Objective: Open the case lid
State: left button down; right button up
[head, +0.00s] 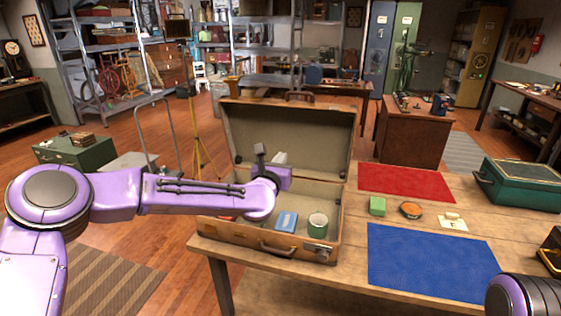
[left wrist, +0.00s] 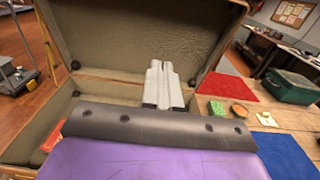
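The brown case (head: 275,262) stands on the wooden table. Its lid (head: 290,130) is raised and stands roughly upright at the back, its lining facing me. The lid lining also fills much of the left wrist view (left wrist: 110,45). My left gripper (head: 281,158) is over the case's inside, in front of the lid. Its two grey fingers are together with nothing between them in the left wrist view (left wrist: 164,82). I cannot tell whether they touch the lid. My right gripper is out of view; only part of my right arm shows at the lower right.
The case holds a blue box (head: 286,222) and a green mug (head: 318,224). To its right lie a red mat (head: 405,183), a green block (head: 377,206), an orange-brown round item (head: 411,210) and a blue mat (head: 430,262). A green chest (head: 520,187) stands far right.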

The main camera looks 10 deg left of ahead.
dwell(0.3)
pick_arm(q)
jog(key=s+b, duration=0.3)
jog(key=s, duration=0.8)
jog(key=shift+a, duration=0.15)
